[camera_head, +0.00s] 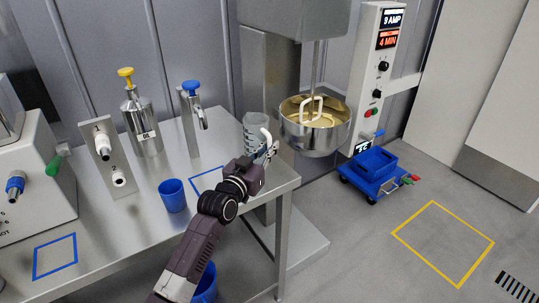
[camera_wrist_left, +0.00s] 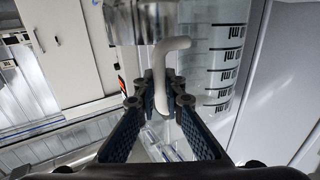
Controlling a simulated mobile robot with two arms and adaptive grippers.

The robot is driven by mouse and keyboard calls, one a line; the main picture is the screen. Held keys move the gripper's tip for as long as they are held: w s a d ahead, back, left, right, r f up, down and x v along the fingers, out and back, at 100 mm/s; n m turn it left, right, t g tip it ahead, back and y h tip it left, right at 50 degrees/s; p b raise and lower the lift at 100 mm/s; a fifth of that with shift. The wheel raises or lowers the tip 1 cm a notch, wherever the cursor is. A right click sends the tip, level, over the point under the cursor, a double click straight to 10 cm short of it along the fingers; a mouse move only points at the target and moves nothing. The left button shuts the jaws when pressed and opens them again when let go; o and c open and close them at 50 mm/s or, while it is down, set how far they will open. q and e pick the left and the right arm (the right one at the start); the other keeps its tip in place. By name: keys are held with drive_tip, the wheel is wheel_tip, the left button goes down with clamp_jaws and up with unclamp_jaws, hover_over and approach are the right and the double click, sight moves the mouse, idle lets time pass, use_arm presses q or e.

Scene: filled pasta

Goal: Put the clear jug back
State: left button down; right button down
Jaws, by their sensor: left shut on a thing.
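The clear jug (camera_head: 254,128), greyish and see-through with a pale handle (camera_head: 266,136), is upright near the right end of the steel table. My left gripper (camera_head: 271,152) is shut on this handle. In the left wrist view, the fingertips (camera_wrist_left: 160,92) close around the lower part of the white handle (camera_wrist_left: 166,62), and the jug's wall with its printed marks (camera_wrist_left: 222,62) stands behind. I cannot tell whether the jug's base touches the table; the arm hides part of it. A blue square outline (camera_head: 192,187) is marked on the table beside my gripper. My right gripper is not in view.
The mixer bowl (camera_head: 315,140) with pale contents is just right of the jug. A blue cup (camera_head: 172,196), an oil bottle (camera_head: 146,125) and a blue-topped dispenser (camera_head: 191,115) stand on the table (camera_head: 115,235). A blue cart (camera_head: 371,174) is on the floor.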

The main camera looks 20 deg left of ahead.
use_arm(q)
drive_tip(key=shift+f, duration=1.3)
drive_tip(key=c, duration=2)
unclamp_jaws()
drive_tip(key=shift+f, duration=0.15)
drive_tip(key=shift+c, duration=0.2)
drive_tip(key=shift+s, duration=0.1)
drive_tip(key=s+a+b, duration=0.1)
drive_tip(key=s, duration=1)
drive_tip(key=shift+s+a, duration=0.35)
drive_tip(key=shift+s, duration=0.05)
